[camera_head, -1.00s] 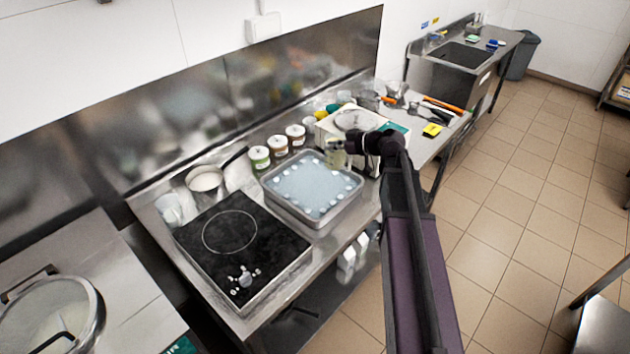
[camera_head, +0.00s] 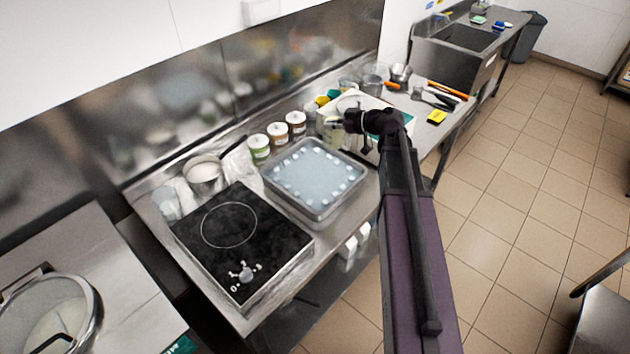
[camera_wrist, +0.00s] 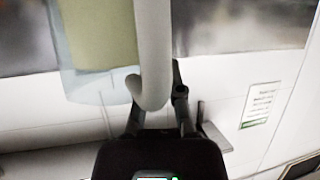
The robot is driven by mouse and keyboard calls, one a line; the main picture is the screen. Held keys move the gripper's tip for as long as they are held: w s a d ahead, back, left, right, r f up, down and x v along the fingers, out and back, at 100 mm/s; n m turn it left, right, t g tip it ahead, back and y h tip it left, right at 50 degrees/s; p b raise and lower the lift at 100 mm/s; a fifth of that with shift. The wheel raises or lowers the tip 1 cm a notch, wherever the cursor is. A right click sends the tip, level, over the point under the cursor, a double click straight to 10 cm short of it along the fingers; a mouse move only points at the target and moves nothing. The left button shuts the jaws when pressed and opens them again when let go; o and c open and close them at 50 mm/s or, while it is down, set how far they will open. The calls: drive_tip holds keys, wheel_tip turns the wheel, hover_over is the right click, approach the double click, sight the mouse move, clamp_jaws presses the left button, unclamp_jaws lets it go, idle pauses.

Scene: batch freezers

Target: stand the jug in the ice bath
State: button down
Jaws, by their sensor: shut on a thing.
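The jug (camera_head: 331,131) is clear, with a yellow-green content. In the wrist view the jug (camera_wrist: 95,45) fills the upper left, with its pale handle (camera_wrist: 152,50) between my fingers. My gripper (camera_head: 345,123) is shut on the handle. In the head view the jug shows just beyond the pan's back right corner, apart from the water.
A black hob (camera_head: 240,240) and a steel pot (camera_head: 203,174) stand left of the ice bath. Several lidded tubs (camera_head: 277,134) line its back edge. A pale box-like appliance (camera_head: 362,100) is behind my gripper. Tools and a yellow item (camera_head: 437,117) lie farther right.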

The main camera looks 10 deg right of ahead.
drive_tip(key=w+a+f+n+g+y+b, duration=0.2)
drive_tip(key=w+a+f+n+g+b, duration=0.2)
drive_tip(key=f+b, duration=0.6)
drive_tip(key=shift+w+a+f+b, duration=0.4)
drive_tip(key=shift+w+a+f, duration=0.05)
drive_tip(key=shift+w+a, duration=0.75)
drive_tip(key=shift+s+m+t+p, duration=0.15)
drive_tip(key=shift+m+t+p, duration=0.15)
drive_tip(key=shift+m+t, duration=0.25)
wheel_tip(320, 180, down, 6)
drive_tip(key=b, duration=0.6)
drive_tip(key=shift+f, duration=0.15)
drive_tip(key=shift+f+b, duration=1.8)
drive_tip(key=shift+b, duration=0.25)
drive_tip(key=shift+f, duration=0.1)
